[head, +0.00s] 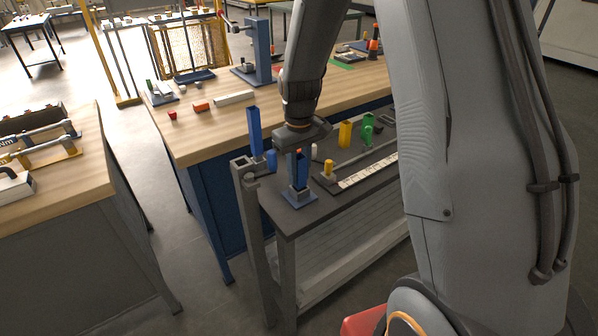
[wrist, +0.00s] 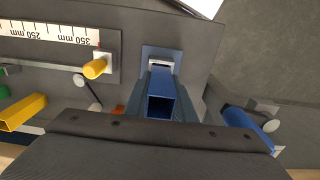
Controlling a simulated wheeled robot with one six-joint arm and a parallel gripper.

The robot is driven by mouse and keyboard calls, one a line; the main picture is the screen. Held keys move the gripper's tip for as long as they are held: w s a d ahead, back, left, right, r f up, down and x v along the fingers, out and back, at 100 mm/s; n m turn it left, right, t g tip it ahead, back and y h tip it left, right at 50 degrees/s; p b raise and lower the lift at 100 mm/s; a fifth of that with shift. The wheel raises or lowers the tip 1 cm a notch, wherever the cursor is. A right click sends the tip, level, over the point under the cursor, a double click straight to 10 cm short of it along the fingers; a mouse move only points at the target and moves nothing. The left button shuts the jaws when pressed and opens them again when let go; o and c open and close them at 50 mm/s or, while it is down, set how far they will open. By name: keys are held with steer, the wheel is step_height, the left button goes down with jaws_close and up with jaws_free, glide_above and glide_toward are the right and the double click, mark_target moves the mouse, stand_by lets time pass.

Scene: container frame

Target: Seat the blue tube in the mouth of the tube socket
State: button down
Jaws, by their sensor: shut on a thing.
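The blue tube (head: 303,168) is a square, hollow tube, standing about upright below my gripper (head: 299,153) in the head view. In the wrist view I look down into the open top of the blue tube (wrist: 161,105), and my gripper (wrist: 160,112) is shut on it, with a finger on either side. The tube socket (head: 299,195), a blue base plate with a grey collar, is directly under the tube. The socket also shows in the wrist view (wrist: 147,52), at the tube's lower end. I cannot tell how deep the tube sits in the collar.
A second tall blue tube (head: 254,132) stands at the bench's left corner by a grey fixture. A wooden bench (head: 215,125) stands behind.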

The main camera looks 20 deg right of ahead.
mark_target(299, 155)
steer(key=shift+f+b, duration=0.4)
steer(key=shift+f, duration=0.6)
steer(key=c, duration=1.4)
jaws_free()
steer(key=shift+r, duration=0.15)
steer(key=shift+r+b, duration=0.9)
steer(key=shift+r, duration=2.85)
